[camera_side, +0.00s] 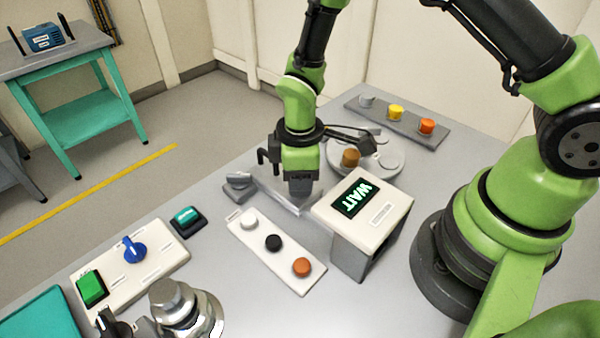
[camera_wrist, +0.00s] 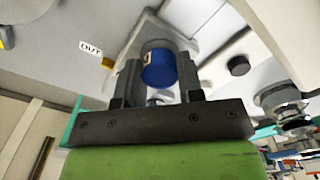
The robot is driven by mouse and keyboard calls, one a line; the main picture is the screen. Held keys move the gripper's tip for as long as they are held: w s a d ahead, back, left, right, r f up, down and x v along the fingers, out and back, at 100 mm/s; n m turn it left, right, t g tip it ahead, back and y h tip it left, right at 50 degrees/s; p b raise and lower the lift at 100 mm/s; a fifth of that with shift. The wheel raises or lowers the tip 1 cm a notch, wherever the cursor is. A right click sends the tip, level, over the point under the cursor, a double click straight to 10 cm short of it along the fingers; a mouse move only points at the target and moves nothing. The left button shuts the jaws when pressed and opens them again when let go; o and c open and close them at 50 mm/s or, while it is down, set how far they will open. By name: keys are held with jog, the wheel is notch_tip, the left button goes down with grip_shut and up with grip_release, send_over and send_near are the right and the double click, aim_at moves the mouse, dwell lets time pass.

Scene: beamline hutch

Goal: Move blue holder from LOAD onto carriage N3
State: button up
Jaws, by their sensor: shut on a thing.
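My gripper (camera_side: 300,196) points down over a silver, rail-like plate (camera_side: 268,185) in the middle of the table. In the wrist view my gripper (camera_wrist: 160,84) is shut on the blue holder (camera_wrist: 158,66), a round blue piece between the two fingers. In the side view the blue holder is hidden by my gripper. I cannot tell whether the holder touches the surface below it. No LOAD or N3 label is readable.
A box with a lit WAIT display (camera_side: 362,198) stands close right of my gripper. A white strip (camera_side: 270,256) with white, black and orange pieces lies in front. Behind are a round plate (camera_side: 340,143) with a brown piece and a grey tray (camera_side: 412,128). A control panel (camera_side: 155,255) is front left.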

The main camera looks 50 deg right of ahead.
jog(key=shift+f, duration=0.1)
jog(key=o, duration=1)
notch_tip(320, 180, up, 10)
jog(key=shift+f, duration=0.25)
jog(key=s+d+r+m+t+y, duration=0.1)
jog(key=s+d+r+m+t, duration=0.15)
jog(key=r, duration=0.35)
jog(key=s+d+r+m+t, duration=0.1)
jog(key=s+r+m, duration=0.1)
jog(key=r+m, duration=0.35)
jog(key=s+d+r+m+t+y, duration=0.1)
jog(key=s+r+m+t, duration=0.2)
jog(key=s, duration=0.6)
notch_tip(320, 180, up, 4)
jog(key=shift+s+d+f+m+t, duration=0.15)
jog(key=shift+s+f+m+t, duration=0.15)
jog(key=shift+m, duration=0.8)
